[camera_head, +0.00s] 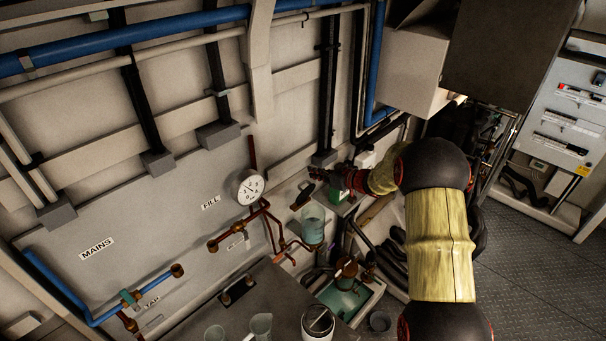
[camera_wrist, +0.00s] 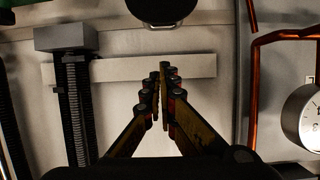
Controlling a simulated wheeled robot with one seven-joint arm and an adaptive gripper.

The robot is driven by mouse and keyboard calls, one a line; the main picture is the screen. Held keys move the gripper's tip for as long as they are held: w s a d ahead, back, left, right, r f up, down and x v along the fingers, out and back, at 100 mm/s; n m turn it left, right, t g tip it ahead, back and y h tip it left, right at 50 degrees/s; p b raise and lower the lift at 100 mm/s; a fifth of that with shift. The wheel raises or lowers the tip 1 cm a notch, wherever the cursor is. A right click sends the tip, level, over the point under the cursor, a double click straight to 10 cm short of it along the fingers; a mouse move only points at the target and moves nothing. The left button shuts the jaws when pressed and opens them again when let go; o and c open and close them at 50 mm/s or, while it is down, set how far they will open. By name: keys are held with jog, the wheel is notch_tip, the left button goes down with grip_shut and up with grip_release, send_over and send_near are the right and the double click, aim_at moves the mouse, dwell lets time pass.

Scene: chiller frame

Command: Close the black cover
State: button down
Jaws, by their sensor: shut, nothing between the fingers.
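A dark, flat panel (camera_head: 510,50) at the upper right of the head view adjoins a pale box; it may be the black cover, but I cannot tell for sure. My gripper (camera_head: 318,174) is left of and below it, apart from it, in front of the wall by the pipes. In the wrist view my gripper (camera_wrist: 162,78) has its fingers together, with nothing between them. A black rounded shape (camera_wrist: 163,8) shows at the top edge of the wrist view, cut off by the frame; I cannot tell what it is.
A white gauge (camera_head: 247,187) and copper pipes stand out from the wall; the gauge (camera_wrist: 304,117) also shows in the wrist view. A glass jar (camera_head: 313,224) stands below my gripper. A grey counter (camera_head: 265,295) holds several vessels. Open floor (camera_head: 530,260) lies at the right.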

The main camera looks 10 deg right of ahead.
aim_at(304, 182)
jog(key=p+x, duration=0.2)
jog(key=x, duration=0.8)
jog(key=shift+s+d+f+p, duration=0.3)
jog(key=shift+s+d, duration=0.1)
jog(key=shift+s, duration=0.15)
jog(key=shift+s+d+f+p, duration=0.15)
jog(key=shift+s+d+f, duration=0.2)
jog(key=shift+s, duration=0.25)
jog(key=shift+s+d+f, duration=0.1)
jog(key=shift+s+d, duration=0.05)
jog(key=shift+s, duration=0.1)
jog(key=shift+f, duration=0.2)
